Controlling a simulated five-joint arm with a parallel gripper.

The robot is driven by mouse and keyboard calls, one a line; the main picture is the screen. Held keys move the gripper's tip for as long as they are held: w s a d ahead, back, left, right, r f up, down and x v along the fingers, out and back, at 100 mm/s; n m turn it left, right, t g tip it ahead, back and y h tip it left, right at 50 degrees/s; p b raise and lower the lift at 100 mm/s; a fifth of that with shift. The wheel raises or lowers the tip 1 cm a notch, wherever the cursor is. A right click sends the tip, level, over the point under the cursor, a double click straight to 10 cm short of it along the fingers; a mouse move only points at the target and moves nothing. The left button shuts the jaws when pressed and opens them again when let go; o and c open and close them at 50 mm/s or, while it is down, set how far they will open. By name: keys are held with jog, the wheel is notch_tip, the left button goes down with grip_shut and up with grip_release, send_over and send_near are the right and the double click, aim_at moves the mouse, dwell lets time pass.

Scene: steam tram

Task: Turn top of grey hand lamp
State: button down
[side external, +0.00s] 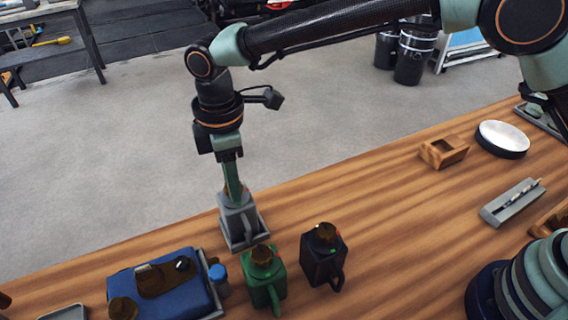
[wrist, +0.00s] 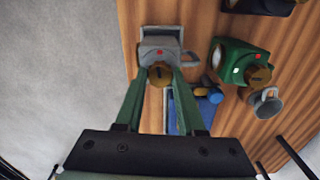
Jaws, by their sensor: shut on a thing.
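The grey hand lamp (side external: 238,217) stands upright in a grey tray (side external: 261,241) near the table's far edge. In the wrist view the lamp (wrist: 160,50) shows a red spot on its top and a brass-brown round top (wrist: 160,75). My gripper (side external: 233,188) points straight down over the lamp. In the wrist view my gripper (wrist: 160,77) has its two green fingers closed on either side of the lamp's brown top, which is between the tips. The lamp's far side is hidden.
A green hand lamp (side external: 265,280) and a black hand lamp (side external: 323,258) stand close by on the right. A wooden block (side external: 443,152) and white dish (side external: 503,137) lie farther right.

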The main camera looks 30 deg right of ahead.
jog(key=c, duration=0.5)
grip_release()
notch_tip(320, 180, up, 12)
jog(key=shift+r, duration=0.1)
